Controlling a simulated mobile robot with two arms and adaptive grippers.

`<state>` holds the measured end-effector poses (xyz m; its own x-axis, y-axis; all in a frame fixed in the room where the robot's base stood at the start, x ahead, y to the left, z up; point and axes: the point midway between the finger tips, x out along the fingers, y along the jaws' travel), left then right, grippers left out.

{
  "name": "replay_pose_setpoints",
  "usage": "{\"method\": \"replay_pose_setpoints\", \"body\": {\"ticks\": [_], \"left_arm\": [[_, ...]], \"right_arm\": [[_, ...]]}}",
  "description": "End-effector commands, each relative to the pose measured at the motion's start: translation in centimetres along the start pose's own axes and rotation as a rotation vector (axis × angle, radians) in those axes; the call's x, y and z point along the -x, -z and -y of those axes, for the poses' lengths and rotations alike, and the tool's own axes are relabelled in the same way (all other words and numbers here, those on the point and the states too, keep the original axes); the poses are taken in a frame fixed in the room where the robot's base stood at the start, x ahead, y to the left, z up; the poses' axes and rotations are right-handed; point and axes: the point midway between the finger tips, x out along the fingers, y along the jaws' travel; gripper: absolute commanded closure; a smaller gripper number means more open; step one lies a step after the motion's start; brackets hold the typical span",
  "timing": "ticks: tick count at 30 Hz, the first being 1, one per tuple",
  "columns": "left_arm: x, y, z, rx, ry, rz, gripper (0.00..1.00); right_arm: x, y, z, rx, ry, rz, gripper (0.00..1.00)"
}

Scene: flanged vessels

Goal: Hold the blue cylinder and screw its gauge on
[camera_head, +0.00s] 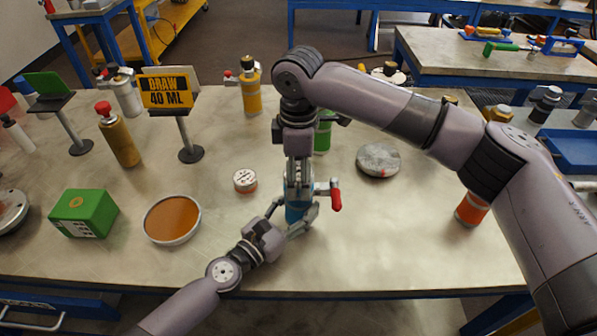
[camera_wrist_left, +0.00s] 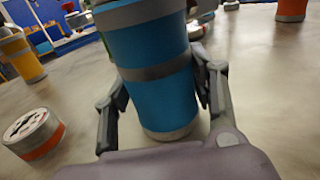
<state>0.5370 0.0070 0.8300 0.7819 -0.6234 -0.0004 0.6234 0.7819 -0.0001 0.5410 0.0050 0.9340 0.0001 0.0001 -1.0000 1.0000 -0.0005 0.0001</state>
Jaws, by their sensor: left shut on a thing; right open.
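The blue cylinder (camera_head: 292,214) stands upright near the table's front edge in the head view. In the left wrist view the blue cylinder (camera_wrist_left: 160,98) has grey bands, and its top is out of frame. My left gripper (camera_head: 297,213) is shut on the cylinder, one finger on each side. My right gripper (camera_head: 298,178) comes down from above, open, at the cylinder's top and hides much of it. A fitting with a red handle (camera_head: 336,196) sticks out to the right there. I cannot make out the gauge for certain under the right gripper.
A small round tin (camera_head: 245,181) with a red band stands left of the cylinder. A green bottle (camera_head: 323,137) is behind my right gripper, and a grey disc (camera_head: 378,160) lies to the right. An orange dish (camera_head: 172,219) and green box (camera_head: 84,212) are farther left.

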Motion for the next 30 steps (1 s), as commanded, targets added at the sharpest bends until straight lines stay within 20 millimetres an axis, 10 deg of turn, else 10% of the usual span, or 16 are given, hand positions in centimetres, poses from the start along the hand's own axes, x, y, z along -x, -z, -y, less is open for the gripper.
{"method": "replay_pose_setpoints", "body": {"ticks": [11, 30], "left_arm": [[0.0, 0.0, 0.0, 0.001, 0.001, 0.0, 1.0], [0.0, 0.0, 0.0, 0.001, 0.001, 0.0, 1.0]], "right_arm": [[0.5, 0.0, 0.0, 0.0, -0.001, -0.001, 0.28], [11.3, 0.0, -0.1, 0.0, 0.0, -0.001, 0.28]]}}
